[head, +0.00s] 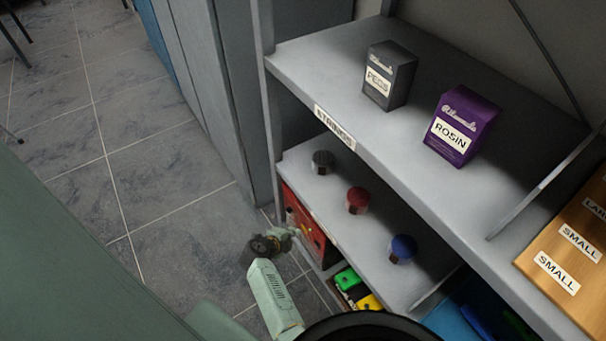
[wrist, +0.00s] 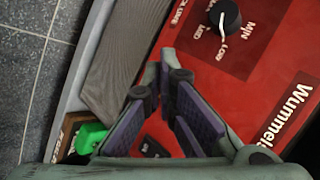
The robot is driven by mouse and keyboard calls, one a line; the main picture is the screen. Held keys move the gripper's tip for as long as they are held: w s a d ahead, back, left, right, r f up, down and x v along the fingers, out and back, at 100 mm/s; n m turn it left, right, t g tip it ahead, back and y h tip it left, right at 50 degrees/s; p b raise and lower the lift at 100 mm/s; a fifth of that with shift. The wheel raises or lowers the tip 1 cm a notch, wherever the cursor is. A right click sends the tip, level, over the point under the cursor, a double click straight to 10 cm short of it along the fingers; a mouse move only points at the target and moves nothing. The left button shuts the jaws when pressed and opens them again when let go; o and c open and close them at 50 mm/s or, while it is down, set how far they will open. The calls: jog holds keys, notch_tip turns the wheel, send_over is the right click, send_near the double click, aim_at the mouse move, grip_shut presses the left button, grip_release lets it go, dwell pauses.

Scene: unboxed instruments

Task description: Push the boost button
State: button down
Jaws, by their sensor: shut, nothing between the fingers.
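A red device (head: 292,205) sits low in the shelf unit under the shelf with the colored round items. In the wrist view its red face (wrist: 262,90) fills the right side, with a black knob (wrist: 225,16) and a label partly reading "Wummel". My gripper (wrist: 168,58) is shut and empty, its fingertips in front of the red face near its left edge. In the head view my gripper (head: 289,234) is at the device's front. I cannot tell whether it touches. A dark label (wrist: 151,147) shows between the fingers. I cannot make out the boost button; the fingers cover part of the face.
Green and yellow boxes (head: 354,285) lie beside the device; a green one (wrist: 91,137) shows in the wrist view. Above are grey, red and blue round items (head: 358,200), then a PEGS box (head: 389,75) and purple ROSIN box (head: 462,125). Tiled floor (head: 150,165) is open at left.

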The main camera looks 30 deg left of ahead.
jog(key=shift+s, duration=0.15)
jog(key=shift+s+a+p, duration=0.2)
jog(key=shift+s+a, duration=0.2)
jog(key=shift+s, duration=0.5)
jog(key=shift+s+a+p, duration=0.25)
jog(key=shift+s+a, duration=0.1)
jog(key=shift+s, duration=0.6)
jog(key=shift+s+a+p, duration=0.2)
jog(key=shift+s+a, duration=0.2)
jog(key=shift+s, duration=0.5)
